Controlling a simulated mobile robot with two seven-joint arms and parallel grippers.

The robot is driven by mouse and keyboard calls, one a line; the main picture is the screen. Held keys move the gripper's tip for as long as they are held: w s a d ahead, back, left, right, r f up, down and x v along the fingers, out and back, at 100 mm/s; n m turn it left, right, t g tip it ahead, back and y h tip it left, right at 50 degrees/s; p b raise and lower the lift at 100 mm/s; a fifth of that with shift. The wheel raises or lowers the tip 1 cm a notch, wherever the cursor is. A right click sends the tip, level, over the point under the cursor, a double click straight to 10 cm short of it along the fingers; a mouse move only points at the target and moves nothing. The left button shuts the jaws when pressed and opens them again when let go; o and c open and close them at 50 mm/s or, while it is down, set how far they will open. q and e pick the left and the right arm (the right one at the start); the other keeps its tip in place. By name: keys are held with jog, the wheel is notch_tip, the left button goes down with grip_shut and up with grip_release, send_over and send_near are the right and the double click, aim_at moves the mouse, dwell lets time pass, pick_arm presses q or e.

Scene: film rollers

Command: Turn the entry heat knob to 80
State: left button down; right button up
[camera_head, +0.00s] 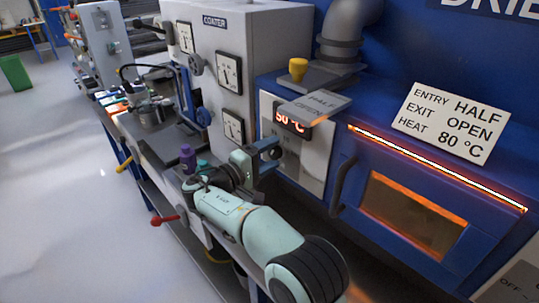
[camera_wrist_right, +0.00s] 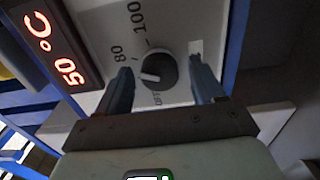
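The heat knob (camera_wrist_right: 163,66) is a dark round dial with a white pointer mark, on a pale panel with "OFF", "80" and "100" printed around it. The mark points between "OFF" and "80". My right gripper (camera_wrist_right: 160,76) is open, one finger on each side of the knob, with visible gaps. In the head view my right gripper (camera_head: 266,152) is at the dryer's pale control panel (camera_head: 310,165) and hides the knob. The red display (camera_wrist_right: 54,48) reads 50 °C. My left gripper is out of view.
A sign (camera_head: 451,122) reads entry half, exit open, heat 80 °C. The dryer door handle (camera_head: 343,182) is to the right. Purple and teal bottles (camera_head: 187,158) stand left of my gripper.

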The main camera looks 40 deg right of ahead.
jog(key=s+a, duration=0.1)
jog(key=a, duration=1.2)
jog(key=shift+a+p, duration=0.2)
jog(key=shift+p, duration=0.25)
jog(key=shift+s, duration=0.1)
